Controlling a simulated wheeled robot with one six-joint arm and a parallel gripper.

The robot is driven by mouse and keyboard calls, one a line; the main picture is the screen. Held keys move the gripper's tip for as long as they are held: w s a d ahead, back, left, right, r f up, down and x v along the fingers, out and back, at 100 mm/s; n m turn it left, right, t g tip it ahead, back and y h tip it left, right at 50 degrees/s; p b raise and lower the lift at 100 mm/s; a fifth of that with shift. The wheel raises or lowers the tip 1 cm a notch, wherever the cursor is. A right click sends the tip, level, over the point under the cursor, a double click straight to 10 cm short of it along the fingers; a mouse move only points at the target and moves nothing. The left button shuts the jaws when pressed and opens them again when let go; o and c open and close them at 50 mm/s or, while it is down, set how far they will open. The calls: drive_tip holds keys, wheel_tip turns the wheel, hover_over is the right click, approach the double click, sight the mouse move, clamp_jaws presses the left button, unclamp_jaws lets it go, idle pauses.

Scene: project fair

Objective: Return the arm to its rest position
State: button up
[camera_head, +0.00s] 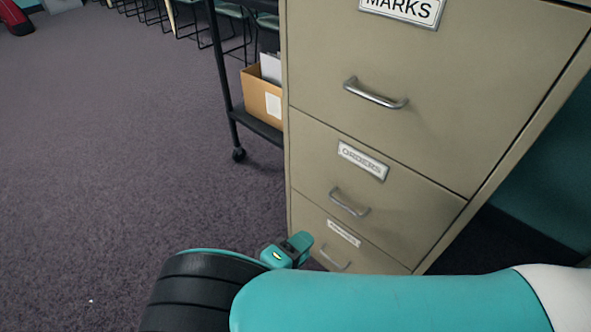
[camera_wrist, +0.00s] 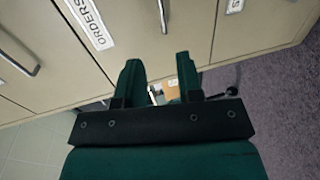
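My gripper (camera_wrist: 160,78) shows in the wrist view with its two dark green fingers apart and nothing held between them. In the head view the teal gripper (camera_head: 290,250) is low, in front of the lower drawers of a beige filing cabinet (camera_head: 430,140). My teal arm crosses the bottom of that view. Whether the fingers touch the cabinet cannot be told. All the visible drawers look shut.
The cabinet has metal handles (camera_head: 375,94) and labelled drawers. A black wheeled cart (camera_head: 235,130) with a cardboard box (camera_head: 262,97) stands behind it. Several chairs (camera_head: 190,14) line the back. Carpet (camera_head: 120,140) on the left is clear.

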drive_tip(key=w+d+r+m+g+y, duration=0.1)
drive_tip(key=w+d+r+g+y, duration=0.15)
drive_tip(key=r+g, duration=0.35)
drive_tip(key=w+d+r+m+g+y, duration=0.2)
drive_tip(key=d+r+g+y, duration=0.2)
drive_tip(key=r, duration=0.5)
drive_tip(key=s+d+r+n+y, duration=0.1)
drive_tip(key=s+d+r+y, duration=0.25)
drive_tip(key=s+r, duration=0.35)
drive_tip(key=s+d+r+y, duration=0.2)
drive_tip(key=s+r+y, duration=0.35)
drive_tip(key=r, duration=0.25)
wheel_tip(320, 180, up, 28)
drive_tip(key=p, duration=2.7)
drive_tip(key=shift+s+a+f+g, duration=0.15)
drive_tip(key=shift+s+a+g, duration=0.05)
drive_tip(key=shift+a+g, duration=0.15)
